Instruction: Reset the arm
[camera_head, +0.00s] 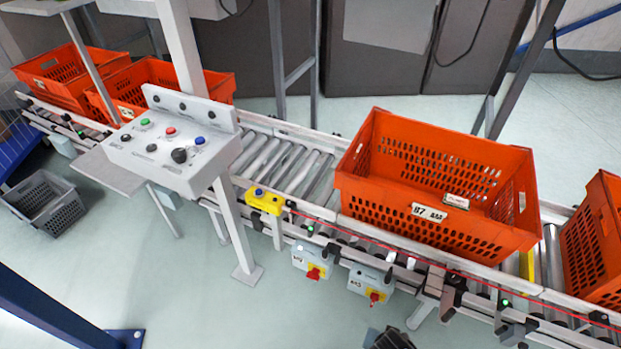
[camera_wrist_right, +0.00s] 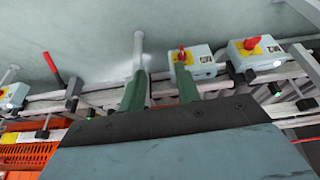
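My right gripper (camera_wrist_right: 160,92) shows in the right wrist view as two green fingers set well apart, with nothing between them. Beyond the fingers are the conveyor's side rail and grey switch boxes; I cannot tell whether the fingers touch anything. My left gripper is not in view. In the head view an orange tote (camera_head: 365,190) stands upright on the roller conveyor (camera_head: 285,165), with white labels and no contents that I can see.
More orange totes stand at the right edge (camera_head: 592,245) and far left (camera_head: 65,75). A control panel (camera_head: 170,145) on a post stands left of centre. Switch boxes (camera_head: 312,259) hang below the conveyor. A grey crate (camera_head: 45,203) sits on the floor. The front floor is mostly clear.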

